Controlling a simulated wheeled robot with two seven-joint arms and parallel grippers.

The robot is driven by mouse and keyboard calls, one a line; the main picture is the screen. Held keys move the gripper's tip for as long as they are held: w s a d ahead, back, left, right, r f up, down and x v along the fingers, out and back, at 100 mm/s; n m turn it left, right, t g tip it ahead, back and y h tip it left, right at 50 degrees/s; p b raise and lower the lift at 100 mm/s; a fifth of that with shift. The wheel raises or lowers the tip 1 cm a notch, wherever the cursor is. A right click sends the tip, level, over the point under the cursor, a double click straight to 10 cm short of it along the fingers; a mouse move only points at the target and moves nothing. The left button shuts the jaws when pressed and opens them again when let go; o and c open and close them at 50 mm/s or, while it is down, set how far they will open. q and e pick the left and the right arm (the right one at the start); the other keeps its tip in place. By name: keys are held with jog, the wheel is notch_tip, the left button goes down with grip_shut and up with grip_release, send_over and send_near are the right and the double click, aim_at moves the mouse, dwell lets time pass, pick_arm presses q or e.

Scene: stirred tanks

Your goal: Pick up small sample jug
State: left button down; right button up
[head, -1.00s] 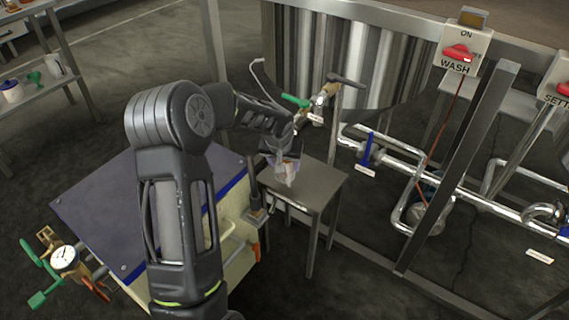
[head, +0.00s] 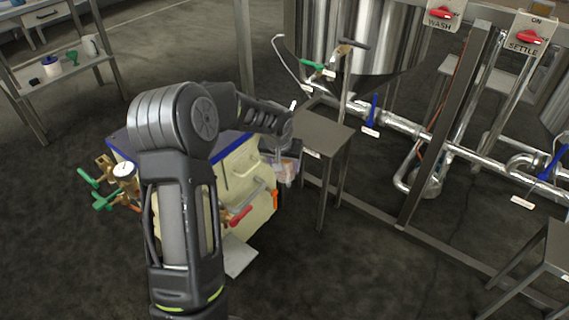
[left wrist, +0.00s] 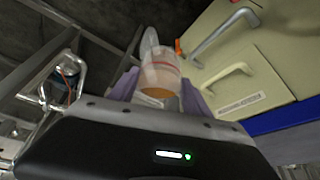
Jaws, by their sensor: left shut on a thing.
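The small sample jug (head: 288,172) is a clear, pinkish vessel. It is partly hidden by my arm in the head view. In the left wrist view the jug (left wrist: 160,75) is translucent, with an amber patch at the end facing the camera. My left gripper (head: 284,158) is shut on it, with purple-grey fingers on both sides of the jug in the left wrist view (left wrist: 158,92). The jug is held clear of the small table, in front of the cream cabinet. My right gripper is out of view.
The small metal table (head: 318,134) is just right of the jug, with a bare top. The cream cabinet (head: 247,178) with handles stands behind my left arm. A steel tank (head: 365,35), pipes and frame posts fill the right. Open floor lies in front.

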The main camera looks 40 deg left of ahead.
pick_arm(q)
jog(key=shift+s+d, duration=0.2)
jog(key=shift+s, duration=0.25)
dwell(0.4)
